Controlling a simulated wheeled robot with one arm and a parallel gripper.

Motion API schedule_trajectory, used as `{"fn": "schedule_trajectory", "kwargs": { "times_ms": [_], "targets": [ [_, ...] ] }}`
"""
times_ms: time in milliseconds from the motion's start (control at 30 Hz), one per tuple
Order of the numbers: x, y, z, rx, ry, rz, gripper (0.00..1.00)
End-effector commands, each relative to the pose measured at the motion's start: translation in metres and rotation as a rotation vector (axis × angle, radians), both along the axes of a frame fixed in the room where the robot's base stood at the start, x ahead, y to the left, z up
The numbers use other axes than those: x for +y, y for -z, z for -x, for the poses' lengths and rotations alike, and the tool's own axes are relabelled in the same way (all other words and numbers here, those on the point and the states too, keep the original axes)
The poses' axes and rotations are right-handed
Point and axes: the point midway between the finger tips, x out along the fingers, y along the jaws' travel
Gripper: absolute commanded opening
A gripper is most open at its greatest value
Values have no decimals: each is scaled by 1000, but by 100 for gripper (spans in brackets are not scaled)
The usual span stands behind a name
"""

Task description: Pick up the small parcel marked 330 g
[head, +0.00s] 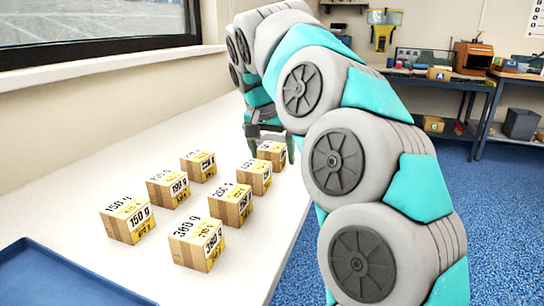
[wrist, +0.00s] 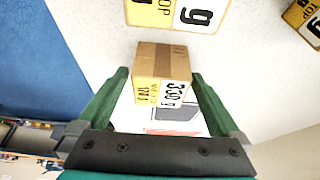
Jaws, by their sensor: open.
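A small brown parcel (wrist: 160,62) with a white and yellow label is in the middle of the wrist view. The label is tilted in the picture and appears to read 330 g, though its digits are not sharp. My gripper (wrist: 160,78) is open, with one green finger on each side of this parcel; I cannot tell whether they touch it. In the head view, my gripper (head: 268,130) is over the far end of the table, at the farthest parcel (head: 272,153), which it partly hides.
Several similar parcels stand in two rows on the white table (head: 110,180), including one marked 150 g (head: 128,221) and a larger-looking near one (head: 196,243). A blue tray (head: 60,280) is at the near left. Workbenches (head: 450,80) stand across the blue floor.

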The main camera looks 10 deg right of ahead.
Motion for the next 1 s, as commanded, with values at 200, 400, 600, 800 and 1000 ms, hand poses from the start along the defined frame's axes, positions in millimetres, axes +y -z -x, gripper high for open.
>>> {"fn": "schedule_trajectory", "kwargs": {
  "times_ms": [200, 400, 600, 800, 1000],
  "targets": [
    [0, 0, 0, 0, 0, 0, 80],
    [0, 0, 0, 0, 0, 0, 57],
    [0, 0, 0, 0, 0, 0, 35],
    [0, 0, 0, 0, 0, 0, 12],
    [0, 0, 0, 0, 0, 0, 0]
  ]
}}
